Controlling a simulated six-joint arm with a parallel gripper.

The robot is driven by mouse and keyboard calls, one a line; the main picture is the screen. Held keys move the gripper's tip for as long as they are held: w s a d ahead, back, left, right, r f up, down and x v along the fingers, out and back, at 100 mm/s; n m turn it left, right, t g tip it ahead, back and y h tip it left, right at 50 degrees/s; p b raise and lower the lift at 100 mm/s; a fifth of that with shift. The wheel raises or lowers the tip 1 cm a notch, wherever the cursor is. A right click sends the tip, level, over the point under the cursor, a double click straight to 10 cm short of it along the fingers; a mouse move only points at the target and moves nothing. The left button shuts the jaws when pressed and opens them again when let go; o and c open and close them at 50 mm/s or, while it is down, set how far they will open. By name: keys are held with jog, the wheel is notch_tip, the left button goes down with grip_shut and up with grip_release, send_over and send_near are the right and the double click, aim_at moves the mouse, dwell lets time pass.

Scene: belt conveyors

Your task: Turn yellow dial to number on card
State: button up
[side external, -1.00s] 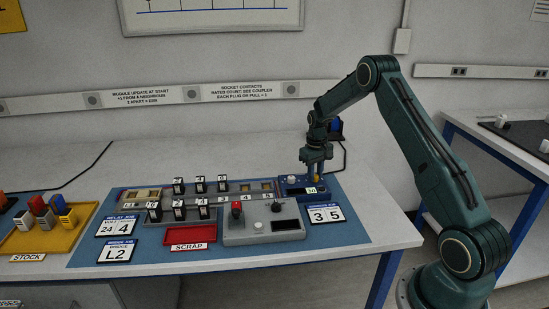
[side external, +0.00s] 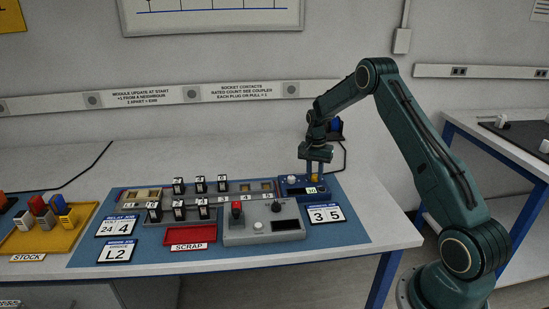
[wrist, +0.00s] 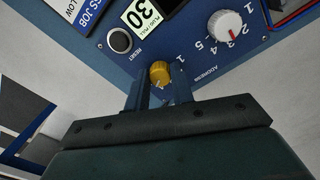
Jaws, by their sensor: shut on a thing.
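The yellow dial (wrist: 159,72) stands on the blue panel of a small unit, and it also shows in the side view (side external: 315,178). My gripper (wrist: 158,84) is shut on it, with one finger on each side. The side view shows my gripper (side external: 318,167) reaching down to the unit. A white card (side external: 325,214) in front of the unit reads 3 and 5. In the wrist view only a corner of a card (wrist: 78,10) shows, with "LOW" on it. The number that the yellow dial points to is hard to read.
A white dial with a red pointer (wrist: 229,27), a RESET button (wrist: 120,41) and a "30" display (wrist: 143,14) sit close around the yellow dial. A grey control box (side external: 262,226), a red scrap tray (side external: 190,235) and a module rail (side external: 145,196) stand to the left.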

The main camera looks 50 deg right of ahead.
aim_at(313, 175)
jog(key=shift+w+d+r+m, duration=0.1)
jog(key=shift+d+m, duration=0.05)
jog(key=shift+m, duration=1.55)
jog(key=o, duration=1)
jog(key=r, duration=1.3)
jog(key=shift+w+r, duration=0.25)
jog(key=shift+r, duration=0.15)
